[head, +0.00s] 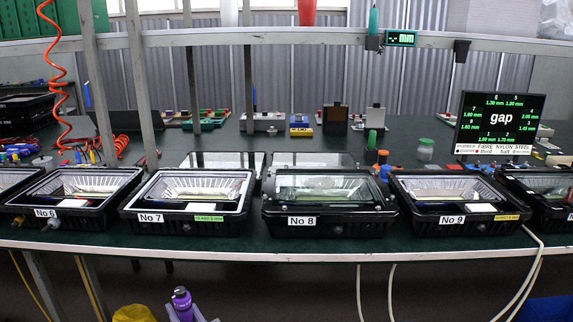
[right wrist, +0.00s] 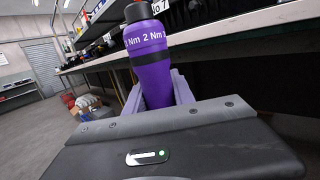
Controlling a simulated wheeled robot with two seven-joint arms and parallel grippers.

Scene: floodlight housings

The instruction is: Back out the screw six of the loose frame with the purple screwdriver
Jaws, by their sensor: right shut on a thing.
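The purple screwdriver (right wrist: 152,68) stands between the fingers of my right gripper (right wrist: 158,88), which is shut on it. Its body has a black band and the print "2 Nm". In the head view the screwdriver (head: 182,300) and the right fingertips show at the bottom edge, below and in front of the bench, apart from every housing. Housing No 8 (head: 302,221), centre of the bench, carries a glazed frame (head: 325,188) with screw heads on its rim. Screw six cannot be singled out. My left gripper is not in view.
Housings No 7 (head: 166,217), No 9 (head: 452,219) and No 6 (head: 45,212) stand in the same row. A gap display (head: 499,122) stands behind at right. Posts (head: 143,90) rise at left. White cables (head: 535,270) hang at the front right.

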